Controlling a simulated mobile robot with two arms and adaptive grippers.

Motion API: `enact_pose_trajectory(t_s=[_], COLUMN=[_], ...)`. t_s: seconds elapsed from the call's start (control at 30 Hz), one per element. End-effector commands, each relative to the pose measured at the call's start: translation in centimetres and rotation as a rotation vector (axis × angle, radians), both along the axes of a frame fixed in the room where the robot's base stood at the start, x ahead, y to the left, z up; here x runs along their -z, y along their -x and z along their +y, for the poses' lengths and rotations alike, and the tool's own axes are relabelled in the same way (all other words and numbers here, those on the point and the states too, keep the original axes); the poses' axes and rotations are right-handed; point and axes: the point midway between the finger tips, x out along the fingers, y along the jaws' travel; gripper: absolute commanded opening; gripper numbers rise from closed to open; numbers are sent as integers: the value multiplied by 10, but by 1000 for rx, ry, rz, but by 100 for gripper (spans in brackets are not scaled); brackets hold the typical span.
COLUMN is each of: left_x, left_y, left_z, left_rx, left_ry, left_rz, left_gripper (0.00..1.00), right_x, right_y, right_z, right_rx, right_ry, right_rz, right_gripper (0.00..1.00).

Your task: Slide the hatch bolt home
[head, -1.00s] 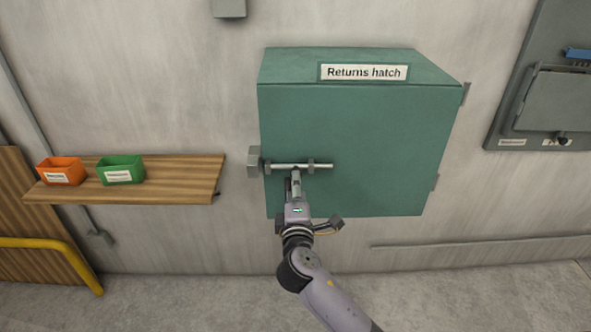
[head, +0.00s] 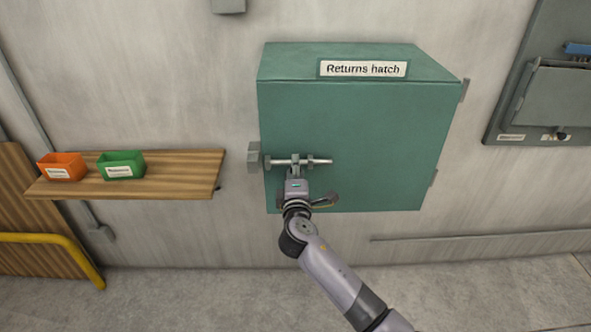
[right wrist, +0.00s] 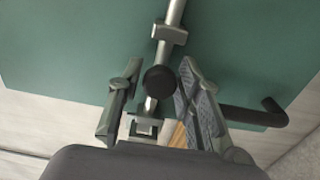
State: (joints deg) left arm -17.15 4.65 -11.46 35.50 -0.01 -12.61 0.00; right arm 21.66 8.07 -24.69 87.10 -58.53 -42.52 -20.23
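The green returns hatch (head: 355,125) is a box on the wall with its door face flat. A metal bolt rod (head: 321,161) lies across its lower left, held in brackets. A grey keeper block (head: 254,157) stands on the wall at the hatch's left edge. I cannot tell whether the rod's left end is inside it. My right gripper (head: 295,163) is at the bolt. My left gripper is not in view.
A wooden shelf (head: 190,165) with an orange bin (head: 62,168) and a green bin (head: 121,165) is on the wall to the left. A dark bent handle (right wrist: 262,114) sticks out beside the right finger in the wrist view. A grey panel (head: 506,105) is at far right.

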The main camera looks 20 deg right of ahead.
Motion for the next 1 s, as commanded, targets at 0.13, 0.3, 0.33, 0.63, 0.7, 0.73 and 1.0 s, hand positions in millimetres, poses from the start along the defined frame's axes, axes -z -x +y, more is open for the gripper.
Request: enact_pose_trajectory(t_s=[0.13, 0.3, 0.33, 0.63, 0.7, 0.73, 1.0], left_x=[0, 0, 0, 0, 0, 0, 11], left_y=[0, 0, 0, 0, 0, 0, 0], left_z=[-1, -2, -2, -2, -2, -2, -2], left_rx=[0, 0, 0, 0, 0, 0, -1], left_ry=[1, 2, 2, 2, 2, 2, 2], left_rz=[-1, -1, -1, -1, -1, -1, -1], left_gripper=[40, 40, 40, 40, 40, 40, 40], right_x=[0, 0, 0, 1, 1, 1, 5], right_y=[0, 0, 0, 0, 0, 0, -4], right_z=[0, 0, 0, 0, 0, 0, 15], right_rx=[0, 0, 0, 0, 0, 0, 0], right_ry=[0, 0, 0, 0, 0, 0, -4], right_rz=[0, 1, 1, 1, 1, 1, 1], right_gripper=[20, 9, 7, 0, 0, 0, 0])
